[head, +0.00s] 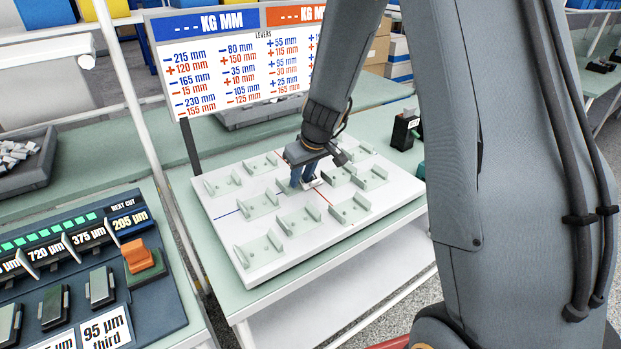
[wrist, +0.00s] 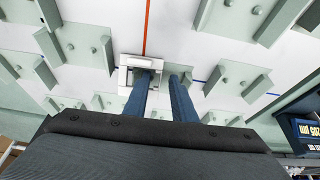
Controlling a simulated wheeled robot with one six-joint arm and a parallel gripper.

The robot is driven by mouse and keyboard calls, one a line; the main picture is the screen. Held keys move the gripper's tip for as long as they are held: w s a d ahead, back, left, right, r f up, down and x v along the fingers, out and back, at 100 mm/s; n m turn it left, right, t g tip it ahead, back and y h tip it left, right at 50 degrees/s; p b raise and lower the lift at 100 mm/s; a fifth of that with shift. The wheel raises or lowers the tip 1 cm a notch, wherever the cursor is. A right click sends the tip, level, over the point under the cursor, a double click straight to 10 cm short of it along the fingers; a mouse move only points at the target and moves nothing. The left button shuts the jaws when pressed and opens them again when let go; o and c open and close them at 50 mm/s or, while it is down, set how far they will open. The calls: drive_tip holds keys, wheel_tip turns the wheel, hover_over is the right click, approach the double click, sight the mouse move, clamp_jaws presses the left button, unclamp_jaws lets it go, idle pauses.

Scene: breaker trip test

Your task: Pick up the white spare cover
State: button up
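The white spare cover (wrist: 128,62) is a small white square piece with a darker middle, at the centre of the wrist view. It lies on the white board among the pale green holders. In the head view a small white piece (head: 315,183) shows beside my fingertips. My gripper (wrist: 164,80) points down at the board with two blue fingers and a clear gap between them. The left finger overlaps the cover in the wrist view; whether it touches cannot be told. The right finger is beside it. In the head view my gripper (head: 302,177) is low over the board's middle.
The white board (head: 225,205) carries several pale green holders with upright walls around my gripper. Red and blue lines cross it. A sign (head: 245,62) stands behind. A dark panel with an orange switch (head: 138,257) is at left. A black block (head: 404,132) stands at the back right.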

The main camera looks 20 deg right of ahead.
clamp_jaws()
drive_tip(key=shift+r, duration=0.15)
